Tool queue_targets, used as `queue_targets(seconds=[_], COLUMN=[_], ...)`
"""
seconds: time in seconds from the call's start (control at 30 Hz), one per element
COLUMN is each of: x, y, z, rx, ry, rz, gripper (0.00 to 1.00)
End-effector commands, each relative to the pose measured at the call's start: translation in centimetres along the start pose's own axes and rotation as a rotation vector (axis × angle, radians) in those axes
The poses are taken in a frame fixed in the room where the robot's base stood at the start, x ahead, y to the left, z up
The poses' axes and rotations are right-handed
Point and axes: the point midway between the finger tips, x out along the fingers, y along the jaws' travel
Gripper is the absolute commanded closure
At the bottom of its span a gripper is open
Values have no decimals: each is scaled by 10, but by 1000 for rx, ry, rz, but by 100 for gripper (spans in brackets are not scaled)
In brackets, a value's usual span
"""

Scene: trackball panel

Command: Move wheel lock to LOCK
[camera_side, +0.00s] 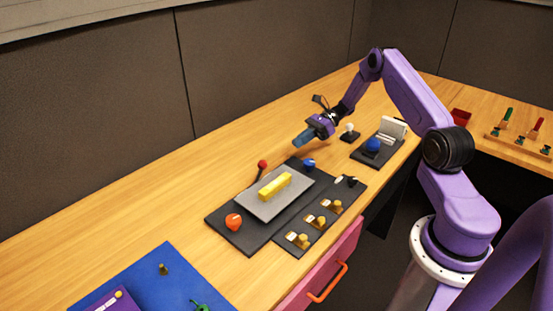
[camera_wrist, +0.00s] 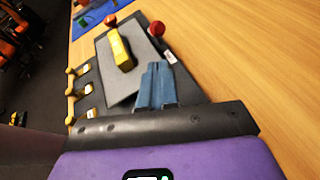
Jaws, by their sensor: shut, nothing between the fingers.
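No readable label picks out the wheel lock or its LOCK position. A dark panel (camera_side: 222,222) carries a grey plate with a yellow bar (camera_side: 275,186), an orange-red knob (camera_side: 233,221), a blue knob (camera_side: 309,163) and a red-ball lever (camera_side: 262,165). The red ball (camera_wrist: 156,28) also shows in the wrist view, near a small white label (camera_wrist: 170,57). My gripper (camera_side: 297,143) has its blue fingers together and empty, above the table behind the panel. In the wrist view, the fingers (camera_wrist: 157,66) cover part of the panel, and the blue knob is not visible.
Several yellow-knobbed switches (camera_side: 310,221) line the panel's front. A blue ball unit (camera_side: 373,146) and a small white-knobbed post (camera_side: 349,128) stand to the right. A blue mat (camera_side: 150,262) lies front left. Bare wood is free behind the panel.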

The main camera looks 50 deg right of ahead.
Motion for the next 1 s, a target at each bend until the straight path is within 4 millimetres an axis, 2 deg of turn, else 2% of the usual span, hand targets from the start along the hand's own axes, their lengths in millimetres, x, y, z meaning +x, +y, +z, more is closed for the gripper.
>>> queue_targets(seconds=[0.23, 0.7, 0.83, 1.0], x=[9, 82, 94, 100], y=[1, 1, 1, 1], z=[0, 0, 0, 0], rx=[-2, -2, -1, -2], ry=[1, 2, 2, 2], rz=[4, 4, 3, 2], gripper=[100, 100, 100, 100])
